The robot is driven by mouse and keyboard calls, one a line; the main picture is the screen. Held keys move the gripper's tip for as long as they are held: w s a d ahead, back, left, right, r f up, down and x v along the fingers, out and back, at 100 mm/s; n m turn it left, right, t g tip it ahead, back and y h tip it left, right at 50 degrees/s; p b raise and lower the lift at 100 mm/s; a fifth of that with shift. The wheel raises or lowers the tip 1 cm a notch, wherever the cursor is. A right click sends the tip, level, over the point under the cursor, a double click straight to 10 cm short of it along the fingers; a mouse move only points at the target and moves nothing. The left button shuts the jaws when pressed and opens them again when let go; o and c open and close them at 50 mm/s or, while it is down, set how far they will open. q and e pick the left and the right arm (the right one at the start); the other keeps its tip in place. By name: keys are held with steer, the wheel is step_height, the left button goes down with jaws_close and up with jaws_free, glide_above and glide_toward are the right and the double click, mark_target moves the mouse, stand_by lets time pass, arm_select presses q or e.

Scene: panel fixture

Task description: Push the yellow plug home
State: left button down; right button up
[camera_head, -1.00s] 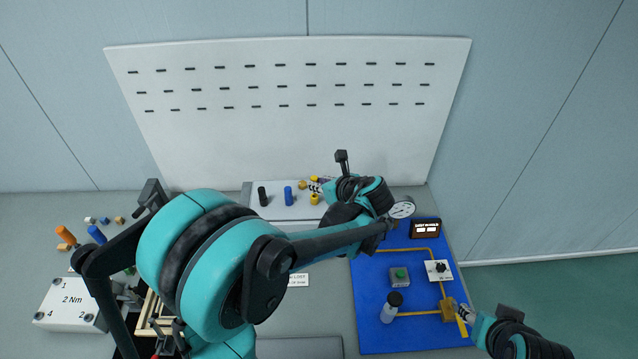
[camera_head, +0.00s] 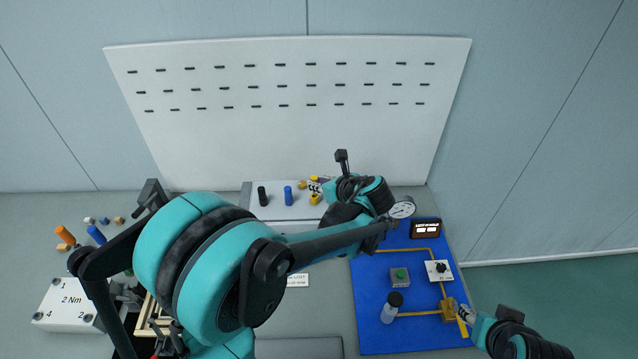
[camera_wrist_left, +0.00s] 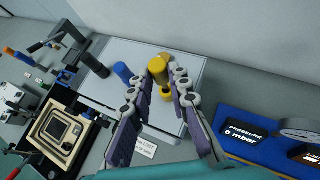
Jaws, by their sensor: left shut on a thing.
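The yellow plug (camera_wrist_left: 157,68) is between the fingertips of my left gripper (camera_wrist_left: 159,80), which is shut on it. More yellow shows just below the fingers in the wrist view, on the white panel (camera_wrist_left: 140,55). In the head view my left gripper (camera_head: 320,187) is at the right part of the panel, with yellow (camera_head: 314,199) below its fingers. The fingers hide part of the plug, so I cannot tell how deep it sits. My right gripper (camera_head: 466,312) is beside a brass valve block with a yellow handle; its jaws are too small to read.
A black plug (camera_head: 263,196) and a blue plug (camera_head: 288,192) stand left of the yellow one. A brass-coloured piece (camera_head: 302,185) is close behind the gripper. A blue board (camera_head: 365,335) with a gauge (camera_head: 402,208), display and bottle lies to the right.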

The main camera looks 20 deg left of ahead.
arm_select(q)
steer(key=shift+f+b, duration=1.65)
steer(key=shift+f, duration=0.3)
steer(key=c, duration=1.3)
jaws_free()
steer(key=shift+c, duration=0.2)
steer(key=v, duration=1.2)
steer(key=s+f+n+t+h+b, duration=0.1)
steer(key=s+f+n+h+b, duration=0.5)
steer(key=n, duration=1.8)
steer(key=s+f+h, duration=0.3)
steer(key=s+f, duration=0.3)
steer(key=s, duration=0.3)
steer(key=shift+s+f+n+b, duration=0.25)
steer(key=shift+f+n+b, duration=0.05)
steer(key=shift+f+n, duration=0.1)
